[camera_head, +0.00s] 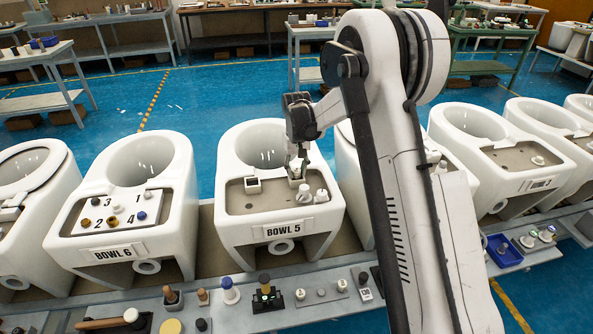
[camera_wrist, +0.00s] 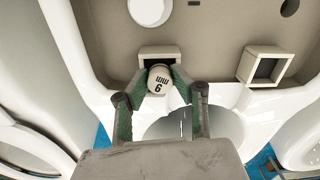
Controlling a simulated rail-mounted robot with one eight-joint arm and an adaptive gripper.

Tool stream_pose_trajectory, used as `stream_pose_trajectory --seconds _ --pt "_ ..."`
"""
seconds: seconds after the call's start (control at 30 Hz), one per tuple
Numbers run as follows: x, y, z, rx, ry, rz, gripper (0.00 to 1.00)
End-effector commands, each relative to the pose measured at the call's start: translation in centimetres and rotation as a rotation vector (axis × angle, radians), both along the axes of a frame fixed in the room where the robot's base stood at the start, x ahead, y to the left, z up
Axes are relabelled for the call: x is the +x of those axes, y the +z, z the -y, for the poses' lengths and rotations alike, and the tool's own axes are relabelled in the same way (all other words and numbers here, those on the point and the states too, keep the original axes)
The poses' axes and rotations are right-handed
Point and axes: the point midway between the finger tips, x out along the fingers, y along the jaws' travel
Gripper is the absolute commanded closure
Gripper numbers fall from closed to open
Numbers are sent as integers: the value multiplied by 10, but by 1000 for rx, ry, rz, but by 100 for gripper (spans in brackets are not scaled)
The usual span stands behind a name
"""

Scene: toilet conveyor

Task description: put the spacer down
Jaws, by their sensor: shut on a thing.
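The spacer (camera_wrist: 159,79) is a small white cylinder with a dark marking that seems to read 6 mm, upside down in the wrist view. My gripper (camera_wrist: 158,84) is shut on it, one finger on each side. The spacer is at a beige square holder (camera_wrist: 159,50) on the grey-brown deck of bowl 5; I cannot tell whether it rests inside or is held just above. In the head view my gripper (camera_head: 297,167) points down over the right back of that deck (camera_head: 270,204), and the spacer is mostly hidden by the fingers.
A second square holder (camera_wrist: 263,66), empty, stands on the deck, also visible at left in the head view (camera_head: 253,185). White round parts (camera_head: 304,194) stand close in front of my gripper. The open bowl (camera_head: 263,146) lies behind. Bowl 6 (camera_head: 120,205) is to the left.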

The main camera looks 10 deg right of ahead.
Motion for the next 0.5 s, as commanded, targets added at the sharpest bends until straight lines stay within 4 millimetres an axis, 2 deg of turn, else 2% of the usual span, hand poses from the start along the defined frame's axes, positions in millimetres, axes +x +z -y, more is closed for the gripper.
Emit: stream_pose_trajectory --seconds 0.03,0.07,0.2,0.5 --pt "0 0 0 0 0 0 100" --pt "0 1 0 0 0 0 74" --pt "0 1 0 0 0 0 57" --pt "0 2 0 0 0 0 57"
